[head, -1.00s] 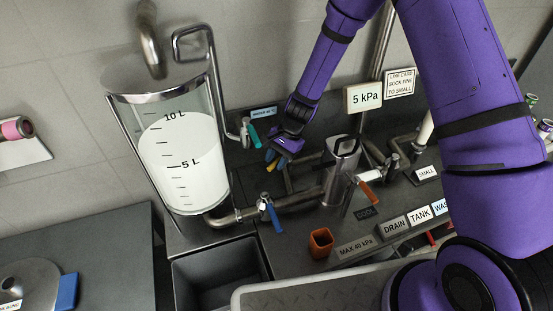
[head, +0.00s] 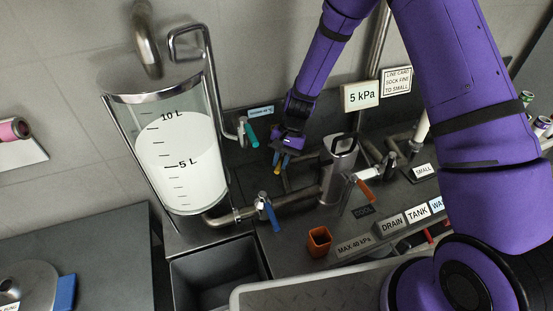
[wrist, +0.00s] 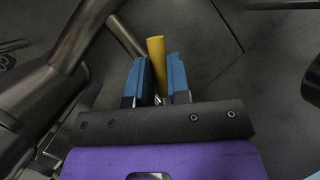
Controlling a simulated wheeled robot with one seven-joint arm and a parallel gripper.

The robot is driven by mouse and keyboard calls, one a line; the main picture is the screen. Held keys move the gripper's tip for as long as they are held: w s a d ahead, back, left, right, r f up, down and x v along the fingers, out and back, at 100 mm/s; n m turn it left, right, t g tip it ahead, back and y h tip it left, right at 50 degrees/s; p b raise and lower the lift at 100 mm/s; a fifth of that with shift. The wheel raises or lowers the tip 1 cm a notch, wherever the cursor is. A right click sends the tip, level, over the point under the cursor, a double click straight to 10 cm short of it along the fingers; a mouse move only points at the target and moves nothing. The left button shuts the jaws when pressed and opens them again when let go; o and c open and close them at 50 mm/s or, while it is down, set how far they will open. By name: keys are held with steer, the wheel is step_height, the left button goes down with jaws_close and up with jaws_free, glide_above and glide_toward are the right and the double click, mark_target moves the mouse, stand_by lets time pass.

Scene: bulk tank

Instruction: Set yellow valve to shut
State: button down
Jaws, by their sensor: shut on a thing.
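The yellow valve's handle (wrist: 157,52) stands between the two blue fingers of my gripper (wrist: 158,78) in the wrist view, and its tip sticks out past them. The gripper is shut on it. In the head view my gripper (head: 281,161) is low behind the pipe run, between the tank and the steel cylinder. There the yellow handle (head: 286,161) shows only as a small patch beside the blue fingers. The valve's body is mostly hidden by my gripper.
A glass tank (head: 180,160) of white liquid stands left. A blue-handled valve (head: 270,212), a teal-handled valve (head: 250,134) and an orange-handled valve (head: 366,190) are nearby. A steel cylinder (head: 338,172) stands right of my gripper. An orange cup (head: 319,241) sits in front.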

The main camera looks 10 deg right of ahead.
steer(key=shift+s+d+n+g+h, duration=0.1)
steer(key=shift+d+n+g+h, duration=0.15)
steer(key=shift+d+n+h, duration=0.6)
steer(key=shift+w+d+n+g, duration=0.1)
steer(key=shift+d+n+g, duration=0.25)
steer(key=shift+n, duration=1.15)
steer(key=shift+s+d+n+g+h, duration=0.1)
steer(key=shift+d+n+g+h, duration=0.1)
steer(key=shift+d+n+h, duration=0.7)
steer(key=shift+a+n+y, duration=0.1)
steer(key=shift+n+y, duration=0.35)
steer(key=c, duration=1.1)
jaws_free()
steer(key=v, duration=1)
steer(key=shift+w+r, duration=0.2)
steer(key=shift+r, duration=0.15)
